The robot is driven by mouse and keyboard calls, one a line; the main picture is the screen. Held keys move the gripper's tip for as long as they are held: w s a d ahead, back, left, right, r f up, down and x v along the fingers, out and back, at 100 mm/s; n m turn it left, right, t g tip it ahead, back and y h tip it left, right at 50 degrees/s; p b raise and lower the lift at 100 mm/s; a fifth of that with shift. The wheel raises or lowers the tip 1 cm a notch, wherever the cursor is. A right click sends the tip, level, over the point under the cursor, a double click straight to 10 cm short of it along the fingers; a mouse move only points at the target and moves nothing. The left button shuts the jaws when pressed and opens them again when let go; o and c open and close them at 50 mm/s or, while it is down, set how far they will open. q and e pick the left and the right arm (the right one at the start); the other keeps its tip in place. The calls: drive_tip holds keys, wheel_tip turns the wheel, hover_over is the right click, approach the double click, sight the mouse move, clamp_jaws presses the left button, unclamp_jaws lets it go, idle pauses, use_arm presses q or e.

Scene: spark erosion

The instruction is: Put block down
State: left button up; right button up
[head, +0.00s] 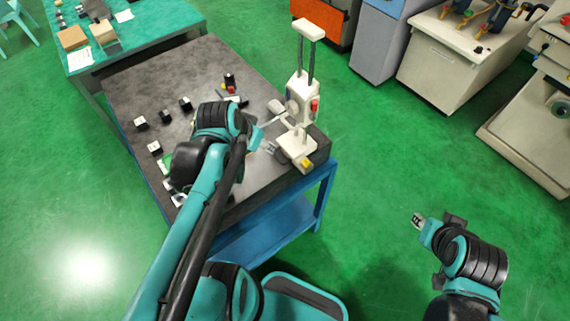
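Several small black-and-white blocks (140,122) lie on the dark table top (145,75), left of my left arm. Another such block (154,147) lies nearer the front. My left gripper (269,149) is over the right part of the table, just left of the white press-like device (298,110). Its fingers are small in the picture, and I cannot tell whether they hold a block. My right gripper (417,219) is over the green floor, away from the table. No block shows at it, and its opening is too small to judge.
The white device stands upright at the table's right edge. A small black, red and yellow item (230,82) lies behind my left wrist. A teal bench (135,45) with boxes stands at the back left. Grey cabinets (455,65) stand at the back right. The floor between is clear.

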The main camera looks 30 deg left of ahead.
use_arm(q)
drive_tip(key=s+d+t, duration=0.1)
drive_tip(key=s+d, duration=0.2)
drive_tip(key=d, duration=0.6)
drive_tip(key=shift+s+d, duration=0.25)
drive_tip(key=shift+d, duration=0.05)
wheel_tip(320, 180, down, 10)
drive_tip(key=b, duration=1)
